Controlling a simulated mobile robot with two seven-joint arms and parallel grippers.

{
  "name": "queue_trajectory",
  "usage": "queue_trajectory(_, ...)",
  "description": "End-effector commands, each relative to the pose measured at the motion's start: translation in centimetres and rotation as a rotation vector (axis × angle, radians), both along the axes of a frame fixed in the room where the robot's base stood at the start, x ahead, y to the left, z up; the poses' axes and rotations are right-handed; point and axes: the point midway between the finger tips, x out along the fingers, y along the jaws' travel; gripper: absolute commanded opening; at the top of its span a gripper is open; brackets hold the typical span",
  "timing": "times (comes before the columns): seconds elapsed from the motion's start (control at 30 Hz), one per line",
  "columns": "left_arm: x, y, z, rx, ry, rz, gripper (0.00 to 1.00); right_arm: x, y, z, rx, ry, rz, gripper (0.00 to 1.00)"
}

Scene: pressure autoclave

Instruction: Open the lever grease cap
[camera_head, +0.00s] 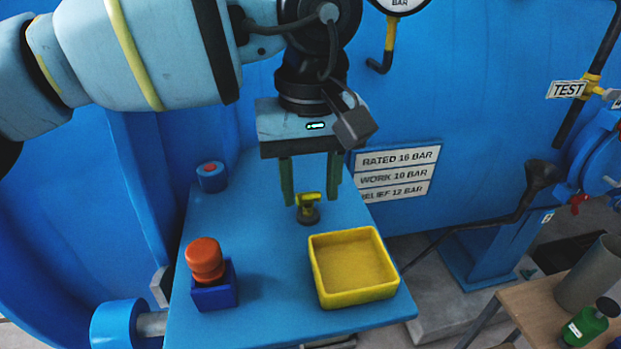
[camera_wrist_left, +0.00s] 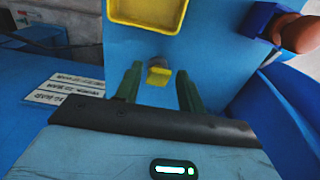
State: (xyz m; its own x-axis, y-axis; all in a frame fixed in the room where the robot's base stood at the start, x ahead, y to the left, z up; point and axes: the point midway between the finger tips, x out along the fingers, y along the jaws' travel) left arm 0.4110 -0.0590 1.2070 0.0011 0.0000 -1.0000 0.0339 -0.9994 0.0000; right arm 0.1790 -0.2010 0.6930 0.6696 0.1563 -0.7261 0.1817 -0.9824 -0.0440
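The grease cap (camera_head: 308,213) is a small dark round fitting with a yellow lever (camera_head: 309,198) on top, standing on the blue table (camera_head: 262,235). The yellow lever also shows in the left wrist view (camera_wrist_left: 159,76). My left gripper (camera_head: 311,201) points down over the cap, its two green fingers apart on either side of the yellow lever. In the left wrist view the fingertips (camera_wrist_left: 159,72) show clear gaps to the lever on both sides. Whether the fingers reach down to the lever's height is hard to tell. My right gripper is not in view.
A yellow tray (camera_head: 330,298) sits close in front, to the right. An orange knob (camera_head: 205,258) stands in a blue holder (camera_head: 215,294) at front left. A blue cylinder with a red top (camera_head: 211,177) is at back left. The blue vessel wall (camera_head: 450,100) rises behind.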

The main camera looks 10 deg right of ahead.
Motion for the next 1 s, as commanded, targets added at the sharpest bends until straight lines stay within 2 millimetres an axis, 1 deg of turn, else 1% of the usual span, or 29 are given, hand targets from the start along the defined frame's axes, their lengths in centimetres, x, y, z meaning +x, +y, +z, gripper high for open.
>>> queue_trajectory(0.03, 0.0, 0.0, 0.0, 0.000, 0.000, 0.000, 0.32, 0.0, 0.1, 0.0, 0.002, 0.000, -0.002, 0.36)
queue_trajectory(0.2, 0.0, 0.0, 0.0, 0.000, 0.000, 0.001, 0.10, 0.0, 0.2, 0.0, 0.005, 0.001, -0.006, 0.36)
queue_trajectory(0.27, 0.0, 0.0, 0.0, 0.000, 0.000, 0.000, 0.02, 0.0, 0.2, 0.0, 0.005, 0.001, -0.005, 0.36)
queue_trajectory(0.3, 0.0, 0.0, 0.0, 0.000, 0.000, 0.001, 0.01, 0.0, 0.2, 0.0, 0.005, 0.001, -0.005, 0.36)
queue_trajectory(0.47, 0.1, 0.0, 0.0, 0.000, 0.011, 0.001, 0.00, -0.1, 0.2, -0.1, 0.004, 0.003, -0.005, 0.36)
queue_trajectory(0.63, 0.4, 0.0, 0.1, -0.004, 0.064, 0.003, 0.00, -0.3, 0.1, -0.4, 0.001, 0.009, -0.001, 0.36)
queue_trajectory(1.0, 1.8, 0.0, 0.6, -0.013, 0.304, 0.003, 0.00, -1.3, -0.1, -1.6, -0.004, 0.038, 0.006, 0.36)
